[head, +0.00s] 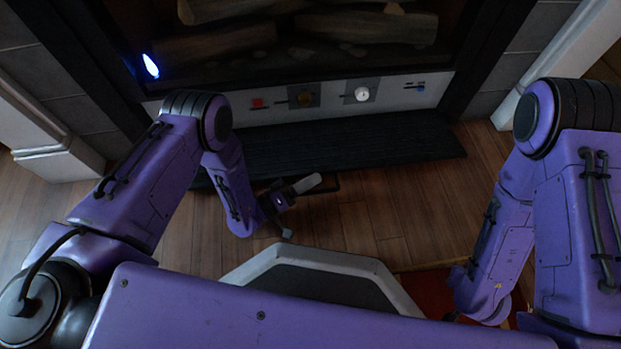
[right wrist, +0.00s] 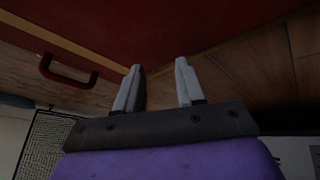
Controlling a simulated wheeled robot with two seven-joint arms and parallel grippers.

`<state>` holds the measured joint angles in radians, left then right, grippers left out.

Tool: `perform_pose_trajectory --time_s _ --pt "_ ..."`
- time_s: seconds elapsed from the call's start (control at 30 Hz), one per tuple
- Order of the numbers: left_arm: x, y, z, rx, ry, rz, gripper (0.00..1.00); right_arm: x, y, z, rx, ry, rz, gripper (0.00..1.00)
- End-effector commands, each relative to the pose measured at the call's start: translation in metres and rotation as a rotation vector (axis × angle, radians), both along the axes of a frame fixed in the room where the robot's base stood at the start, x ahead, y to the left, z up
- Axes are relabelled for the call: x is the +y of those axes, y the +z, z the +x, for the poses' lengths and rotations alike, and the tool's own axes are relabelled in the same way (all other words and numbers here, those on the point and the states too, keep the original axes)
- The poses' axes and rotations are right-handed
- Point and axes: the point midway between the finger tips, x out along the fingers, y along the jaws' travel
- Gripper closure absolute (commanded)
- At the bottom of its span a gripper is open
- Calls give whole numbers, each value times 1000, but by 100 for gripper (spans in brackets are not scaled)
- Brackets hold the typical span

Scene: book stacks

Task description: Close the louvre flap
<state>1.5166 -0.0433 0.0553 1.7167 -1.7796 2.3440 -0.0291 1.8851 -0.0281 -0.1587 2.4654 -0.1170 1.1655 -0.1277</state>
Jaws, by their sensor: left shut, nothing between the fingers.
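The louvre flap (head: 370,143) is a dark slatted panel at the foot of the fireplace in the head view. It lies swung down and outward below the white control strip, so it stands open. A thin dark handle-like piece (head: 332,187) shows at its front edge. My left gripper (head: 308,183) is shut and empty, just in front of the flap's near edge; I cannot tell whether it touches. My right gripper (right wrist: 158,72) is open and empty in the right wrist view, away from the flap; its fingers are hidden in the head view.
The control strip (head: 330,98) carries a red button, knobs and a small blue slider. Logs (head: 370,25) lie behind it in the firebox. Wooden floor (head: 400,215) is clear before the flap. A red rug (right wrist: 190,25) and a dark handle (right wrist: 68,78) show in the right wrist view.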

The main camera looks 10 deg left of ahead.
Motion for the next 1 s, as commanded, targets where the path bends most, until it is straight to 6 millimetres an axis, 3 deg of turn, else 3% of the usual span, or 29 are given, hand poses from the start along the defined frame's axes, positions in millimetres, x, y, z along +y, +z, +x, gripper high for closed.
perform_pose_trajectory --time_s 0.03,0.17,0.2,0.3,0.33,0.63,1.0 --pt "-8 6 5 -19 -7 -16 100 0 0 0 0 0 0 62" --pt "-8 6 5 -19 -7 -16 100 0 0 0 0 0 0 62" --pt "-8 6 5 -19 -7 -16 96 0 0 0 0 0 0 62" --pt "-8 6 5 -19 -7 -16 63 0 0 0 0 0 0 62" --pt "-8 6 5 -19 -7 -16 62 0 0 0 0 0 0 62" --pt "-5 3 2 -11 -8 -7 62 0 1 0 0 0 0 62" --pt "25 -8 -17 -3 2 -2 62 0 5 0 0 0 0 62"
